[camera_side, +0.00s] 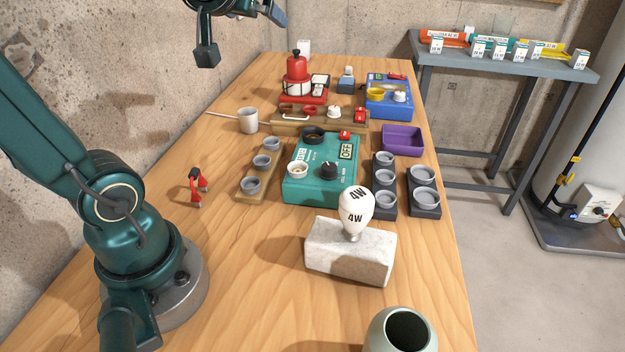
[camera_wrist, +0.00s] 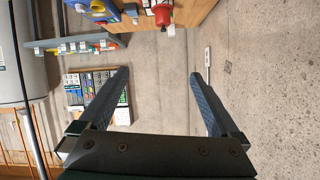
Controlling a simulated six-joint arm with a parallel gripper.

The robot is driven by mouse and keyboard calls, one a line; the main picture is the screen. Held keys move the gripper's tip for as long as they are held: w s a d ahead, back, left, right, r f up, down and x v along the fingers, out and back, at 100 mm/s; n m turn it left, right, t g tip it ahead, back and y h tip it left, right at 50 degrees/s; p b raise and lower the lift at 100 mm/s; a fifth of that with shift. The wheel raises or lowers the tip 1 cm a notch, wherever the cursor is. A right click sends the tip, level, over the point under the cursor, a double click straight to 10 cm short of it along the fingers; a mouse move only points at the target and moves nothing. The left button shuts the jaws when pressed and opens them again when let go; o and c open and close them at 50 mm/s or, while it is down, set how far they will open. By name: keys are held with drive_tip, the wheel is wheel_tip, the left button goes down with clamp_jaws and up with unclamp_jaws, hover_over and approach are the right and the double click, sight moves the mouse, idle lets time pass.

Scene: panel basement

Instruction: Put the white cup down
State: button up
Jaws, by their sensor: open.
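A whitish cup (camera_side: 248,120) stands upright on the wooden bench in the side view, left of the wooden rack, with a thin stick reaching out to its left. A smaller white cup-like piece (camera_side: 297,168) sits on the left of the teal panel box (camera_side: 300,190). I cannot tell which is the white cup meant. My gripper (camera_side: 243,34) is high at the top of the side view, above and away from both. In the wrist view my gripper (camera_wrist: 158,74) has its two fingers wide apart, with nothing between them but wall and floor.
The bench (camera_side: 250,285) has free wood at its front and left. A white stone block (camera_side: 350,255) bears a bulb (camera_side: 356,210). A pale green vase (camera_side: 375,335) is at the front edge. Racks of grey cups, a purple tray (camera_side: 402,153) and a red bottle (camera_side: 297,66) stand farther back.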

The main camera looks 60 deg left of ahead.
drive_tip(key=w+a+r+t+y, duration=0.25)
drive_tip(key=w+a+r, duration=0.2)
drive_tip(key=a, duration=0.35)
drive_tip(key=g+h, duration=0.3)
drive_tip(key=h, duration=0.3)
hover_over(247, 132)
drive_tip(key=f, duration=3)
drive_tip(key=shift+a, duration=0.3)
drive_tip(key=shift+x, duration=2.6)
drive_tip(key=c, duration=1.5)
drive_tip(key=shift+c, duration=0.2)
drive_tip(key=shift+r, duration=0.1)
